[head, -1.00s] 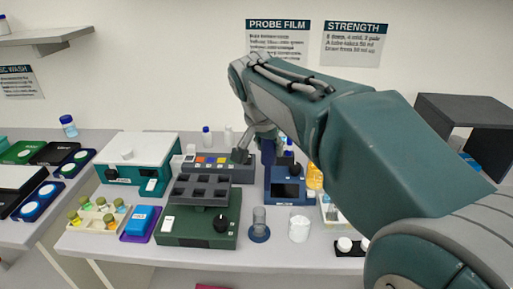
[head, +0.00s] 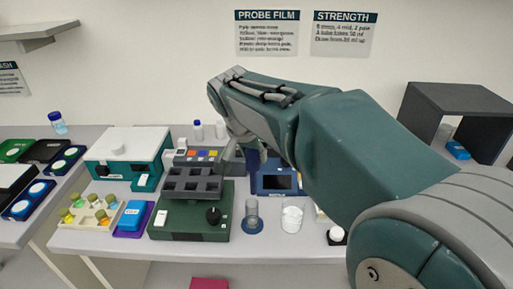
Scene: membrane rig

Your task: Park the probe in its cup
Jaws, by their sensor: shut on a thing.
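My gripper is hidden behind my own forearm, so neither its fingers nor anything between them shows. The arm's far end hangs above the back of the bench, near the colour-button panel. The probe cannot be made out. A small clear upright cylinder on a round blue base (head: 252,216) stands at the bench front and may be the cup. I cannot see inside it well. A blue instrument with a dark screen (head: 276,181) stands behind it, with a dark blue post at its left side partly covered by my arm.
A green unit with a black knob (head: 190,222) carries a dark grey rack (head: 193,183). A whitish beaker (head: 292,217) stands right of the clear cylinder. A white-lidded box (head: 125,145), a vial tray (head: 92,214) and a blue block (head: 133,214) stand left. My arm covers the right side.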

